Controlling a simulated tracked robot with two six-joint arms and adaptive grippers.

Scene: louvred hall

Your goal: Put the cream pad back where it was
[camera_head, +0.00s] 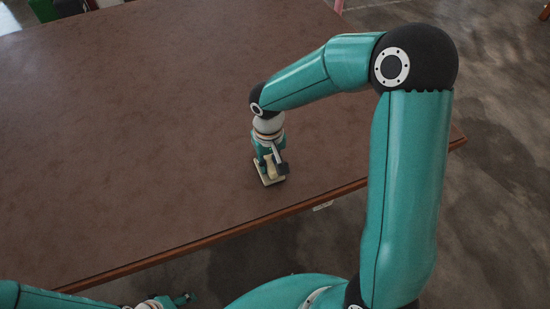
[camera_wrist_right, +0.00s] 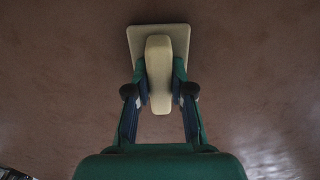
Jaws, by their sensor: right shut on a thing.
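The cream pad (camera_wrist_right: 141,38) is a flat square plate with a long rounded grip block standing on it. My right gripper (camera_wrist_right: 160,78) has its fingers on both sides of that block and is shut on it. In the head view the pad (camera_head: 264,179) is under my right gripper (camera_head: 270,162), close to the table's front edge. I cannot tell whether its plate touches the table top. The gripper hides part of the pad. My left gripper (camera_head: 183,299) shows small at the bottom edge, in front of the table; its jaw opening is unclear.
The brown table (camera_head: 130,120) is bare around the pad, with wide free room to the left and behind. Its front edge (camera_head: 215,237) runs close in front of the pad. Green and dark objects (camera_head: 50,8) show at the top left. Grey floor lies right of the table.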

